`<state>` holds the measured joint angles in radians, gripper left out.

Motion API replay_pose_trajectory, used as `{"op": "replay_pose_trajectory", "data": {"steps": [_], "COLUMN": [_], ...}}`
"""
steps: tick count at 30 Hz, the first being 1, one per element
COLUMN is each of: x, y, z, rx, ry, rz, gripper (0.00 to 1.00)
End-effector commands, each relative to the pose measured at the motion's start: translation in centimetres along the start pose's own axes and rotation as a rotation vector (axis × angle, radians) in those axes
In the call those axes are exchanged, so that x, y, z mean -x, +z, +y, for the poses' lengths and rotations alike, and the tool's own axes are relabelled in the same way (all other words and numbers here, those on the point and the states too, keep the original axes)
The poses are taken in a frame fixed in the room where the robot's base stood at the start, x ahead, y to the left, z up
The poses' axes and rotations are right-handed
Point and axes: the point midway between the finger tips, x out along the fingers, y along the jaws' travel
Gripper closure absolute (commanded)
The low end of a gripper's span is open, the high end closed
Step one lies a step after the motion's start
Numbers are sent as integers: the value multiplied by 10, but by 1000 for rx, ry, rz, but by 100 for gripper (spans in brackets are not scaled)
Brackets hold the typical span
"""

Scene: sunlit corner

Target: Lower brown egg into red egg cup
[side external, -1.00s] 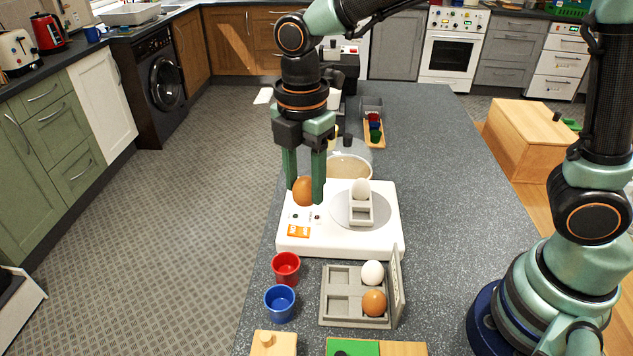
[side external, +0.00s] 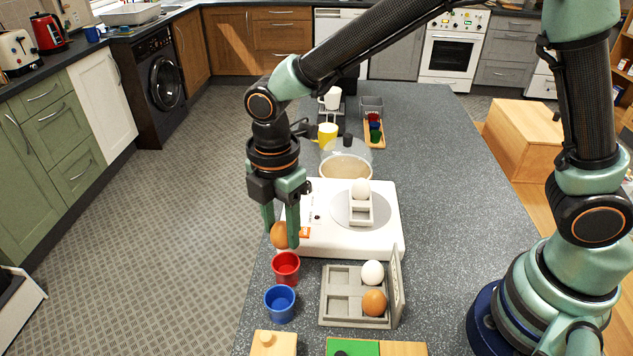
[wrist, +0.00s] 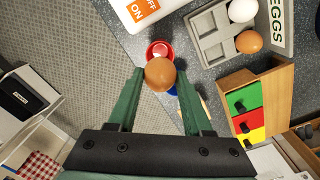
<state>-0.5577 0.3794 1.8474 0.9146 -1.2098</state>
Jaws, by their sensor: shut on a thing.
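My gripper (side external: 281,229) is shut on a brown egg (side external: 279,236), holding it upright in the air above and just behind the red egg cup (side external: 286,267). In the wrist view the brown egg (wrist: 160,74) sits between the green fingers (wrist: 160,92) and overlaps the red cup (wrist: 155,49), whose far rim shows past it. The red cup stands on the grey worktop and looks empty in the side view. The egg is apart from the cup.
A blue egg cup (side external: 280,303) stands in front of the red one. A grey egg box (side external: 341,316) with a white egg (side external: 372,272) and another brown egg (side external: 374,302) is to the right. The white scale (side external: 387,240) is behind. The worktop's left edge is close.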

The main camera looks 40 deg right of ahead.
Motion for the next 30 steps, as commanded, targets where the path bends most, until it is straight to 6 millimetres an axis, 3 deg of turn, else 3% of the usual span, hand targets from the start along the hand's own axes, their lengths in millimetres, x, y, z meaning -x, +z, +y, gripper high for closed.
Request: {"op": "replay_pose_trajectory", "data": {"steps": [14,30], "x": [-1,-23], "y": [0,0], "z": [0,0], "rx": [0,0], "ry": [0,-1], "rz": [0,0], "gripper": [72,72]}}
